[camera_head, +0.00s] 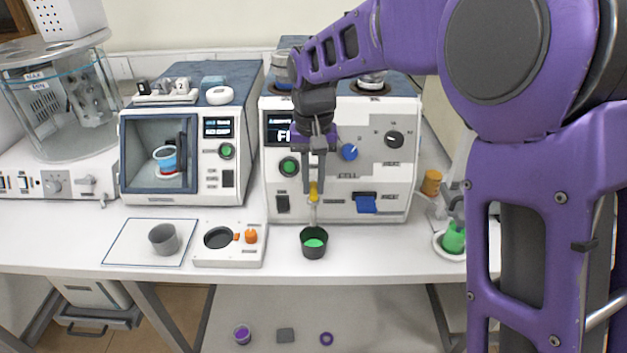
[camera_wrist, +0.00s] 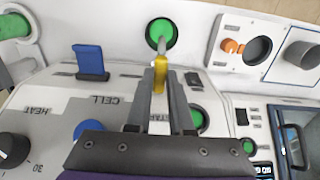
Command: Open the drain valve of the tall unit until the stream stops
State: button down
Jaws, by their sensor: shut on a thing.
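The tall unit (camera_head: 375,170) is a white-fronted instrument with a display, knobs and a blue lever. Its drain valve has a yellow handle (camera_head: 313,191) low on the front, above a pale spout. The yellow handle also shows in the wrist view (camera_wrist: 161,78). My gripper (camera_head: 313,182) is shut on this handle, with a finger on each side in the wrist view (camera_wrist: 160,90). A dark cup (camera_head: 314,252) stands under the spout with bright green liquid in it; the green also shows in the wrist view (camera_wrist: 161,33). I cannot tell whether a stream is running.
Left of the cup are a white block (camera_head: 230,259) with a dark round recess and an orange knob, and a grey cup (camera_head: 163,239) on a mat. A blue lever (camera_head: 365,203) sits right of the valve. A green-filled flask (camera_head: 453,238) stands farther right.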

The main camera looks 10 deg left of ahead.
aim_at(313, 188)
dwell(0.4)
jog(key=c, duration=0.8)
grip_release()
notch_tip(313, 188, up, 18)
jog(key=shift+f, duration=0.25)
